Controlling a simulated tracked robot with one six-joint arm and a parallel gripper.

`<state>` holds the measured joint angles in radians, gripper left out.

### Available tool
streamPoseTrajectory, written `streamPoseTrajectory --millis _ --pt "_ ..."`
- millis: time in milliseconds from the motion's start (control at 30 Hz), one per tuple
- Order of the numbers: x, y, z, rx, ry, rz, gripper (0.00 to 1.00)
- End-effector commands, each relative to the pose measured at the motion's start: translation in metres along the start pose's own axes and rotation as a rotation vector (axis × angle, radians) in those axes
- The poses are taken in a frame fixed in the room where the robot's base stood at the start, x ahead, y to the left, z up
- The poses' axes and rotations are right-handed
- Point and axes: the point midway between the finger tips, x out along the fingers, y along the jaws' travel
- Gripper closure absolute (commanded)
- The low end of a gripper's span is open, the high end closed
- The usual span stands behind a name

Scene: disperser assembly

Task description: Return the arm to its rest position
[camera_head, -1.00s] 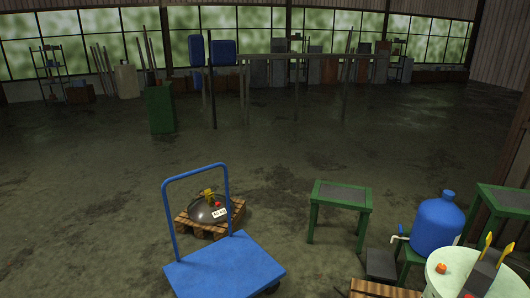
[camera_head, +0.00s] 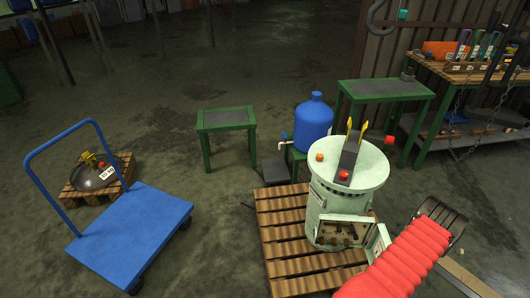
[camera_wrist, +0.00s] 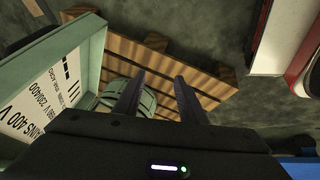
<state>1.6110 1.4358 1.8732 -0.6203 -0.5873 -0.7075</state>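My arm in its red ribbed sleeve reaches in from the bottom right in the head view, ending at a dark grey ribbed part. My gripper's two dark fingers (camera_wrist: 158,98) stand apart in the wrist view. A pale green rounded thing (camera_wrist: 147,101) shows behind and between them; the fingers do not appear to touch it. The pale green drum-shaped machine (camera_head: 323,205) stands upright on a wooden pallet (camera_head: 283,232), its front door (camera_head: 378,247) open. A pale green panel with a printed white label (camera_wrist: 55,75) fills the wrist view's left side.
Green tables (camera_head: 226,119) (camera_head: 385,89) and a blue water jug (camera_head: 313,122) stand behind the machine. A workbench (camera_head: 468,72) with chains is at right.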

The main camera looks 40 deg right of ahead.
Motion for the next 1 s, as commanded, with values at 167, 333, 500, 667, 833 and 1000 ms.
streamPoseTrajectory --millis 167,333,500,667,833,1000 --pt "-0.029 0.013 -0.021 0.058 -0.109 -0.039 0.63" --pt "-0.059 0.018 -0.045 0.111 -0.201 -0.063 0.63" --pt "-0.091 0.021 -0.074 0.155 -0.278 -0.074 0.63" --pt "-0.124 0.019 -0.103 0.192 -0.339 -0.077 0.63" --pt "-0.160 0.012 -0.136 0.224 -0.392 -0.076 0.63" --pt "-0.197 0.000 -0.169 0.252 -0.433 -0.073 0.63"
